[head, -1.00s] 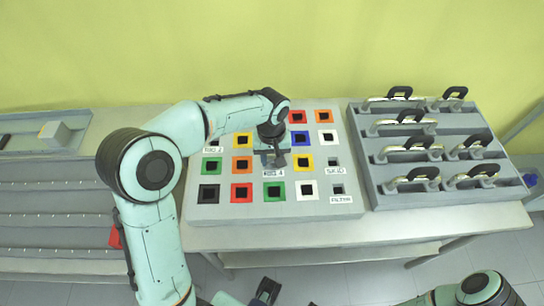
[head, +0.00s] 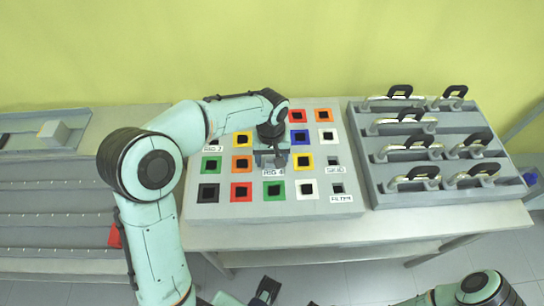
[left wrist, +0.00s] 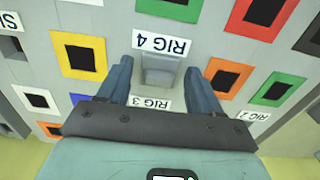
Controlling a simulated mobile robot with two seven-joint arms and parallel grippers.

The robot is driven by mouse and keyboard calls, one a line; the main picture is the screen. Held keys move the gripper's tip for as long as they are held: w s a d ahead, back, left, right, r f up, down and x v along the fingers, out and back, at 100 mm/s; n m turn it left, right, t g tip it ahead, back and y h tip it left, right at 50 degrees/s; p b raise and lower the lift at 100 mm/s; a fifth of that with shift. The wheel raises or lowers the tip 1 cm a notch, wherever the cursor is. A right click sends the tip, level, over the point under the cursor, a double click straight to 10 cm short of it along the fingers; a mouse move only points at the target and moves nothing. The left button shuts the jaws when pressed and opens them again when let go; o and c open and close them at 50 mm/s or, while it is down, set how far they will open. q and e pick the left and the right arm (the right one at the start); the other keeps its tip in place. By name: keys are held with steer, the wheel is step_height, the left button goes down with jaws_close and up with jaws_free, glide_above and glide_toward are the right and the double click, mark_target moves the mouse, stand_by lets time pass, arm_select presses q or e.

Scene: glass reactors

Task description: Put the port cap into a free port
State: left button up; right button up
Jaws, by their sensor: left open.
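My left gripper (head: 271,160) is over the coloured port board, just above the RIG 4 label. In the left wrist view its two blue-grey fingers (left wrist: 160,85) are spread apart. Between them is a plain grey square block (left wrist: 161,71), which looks like the port cap. It sits at the port place between the RIG 4 label (left wrist: 162,44) and the RIG 3 label (left wrist: 150,103). Neither finger clearly touches it. In the head view the hand hides it. Dark unframed ports show by the SKID (head: 333,161) and FILTER (head: 338,188) labels.
The port board (head: 230,212) has several square ports in coloured frames, with dark openings. To its right a grey stepped rack (head: 440,198) holds several black-handled parts. A dark part at the bottom edge may be my right gripper (head: 268,289), mostly cut off.

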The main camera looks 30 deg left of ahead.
arm_select(q)
steer(key=shift+r, duration=0.1)
step_height(320, 180, up, 13)
steer(key=p, duration=0.2)
arm_select(e)
steer(key=shift+w+r, duration=0.2)
steer(key=shift+r, duration=0.35)
steer(key=shift+w+r, duration=0.15)
steer(key=shift+r, duration=0.35)
arm_select(q)
steer(key=shift+r, duration=0.1)
arm_select(e)
steer(key=shift+r, duration=0.1)
arm_select(q)
step_height(320, 180, up, 8)
steer(key=p, duration=0.5)
steer(key=shift+p, duration=0.35)
arm_select(e)
steer(key=w+r, duration=0.4)
steer(key=r, duration=0.2)
steer(key=shift+r+t, duration=0.3)
steer(key=shift+r, duration=0.05)
arm_select(q)
steer(key=shift+s+a, duration=0.1)
arm_select(e)
steer(key=shift+s, duration=0.1)
